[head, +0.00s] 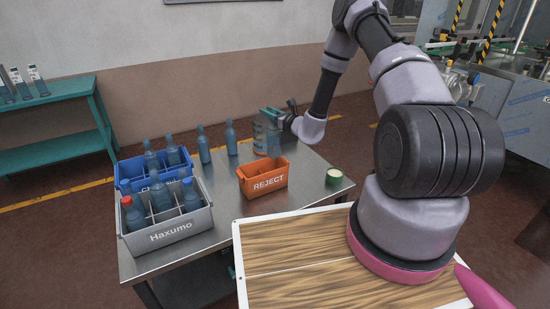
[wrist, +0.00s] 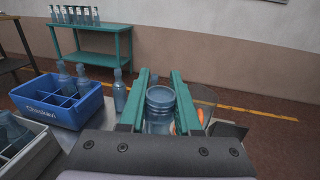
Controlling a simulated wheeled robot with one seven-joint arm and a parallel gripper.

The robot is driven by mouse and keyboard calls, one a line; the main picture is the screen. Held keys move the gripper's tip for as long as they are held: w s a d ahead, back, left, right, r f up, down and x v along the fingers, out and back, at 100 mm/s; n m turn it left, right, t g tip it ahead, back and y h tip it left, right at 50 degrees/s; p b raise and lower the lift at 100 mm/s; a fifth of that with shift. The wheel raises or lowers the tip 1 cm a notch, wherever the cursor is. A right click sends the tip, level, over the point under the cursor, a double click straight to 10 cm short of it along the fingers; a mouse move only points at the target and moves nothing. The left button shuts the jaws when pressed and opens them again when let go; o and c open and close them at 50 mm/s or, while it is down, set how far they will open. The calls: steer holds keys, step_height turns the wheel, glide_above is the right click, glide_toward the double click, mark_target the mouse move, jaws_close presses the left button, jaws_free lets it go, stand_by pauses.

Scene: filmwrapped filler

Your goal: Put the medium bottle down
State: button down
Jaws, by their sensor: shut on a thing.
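My gripper (head: 272,118) is shut on a translucent blue bottle (head: 274,146), held above or just behind the orange REJECT crate (head: 263,179). In the wrist view the bottle (wrist: 159,112) stands upright between the two teal fingers (wrist: 160,78), its open round mouth showing. Its base is hidden in the wrist view. I cannot tell whether it touches anything below.
On the metal table (head: 205,243) stand a grey Haxumo crate (head: 172,234) and a blue crate (head: 127,170), both holding bottles. Two loose bottles (head: 204,146) (head: 231,138) stand behind. A round green tin (head: 333,177) stands right of the REJECT crate.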

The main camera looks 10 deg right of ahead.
mark_target(269, 142)
step_height(269, 142, down, 14)
steer(key=shift+f, duration=0.1)
stand_by(0.5)
steer(key=c, duration=0.6)
jaws_free()
steer(key=shift+f, duration=0.1)
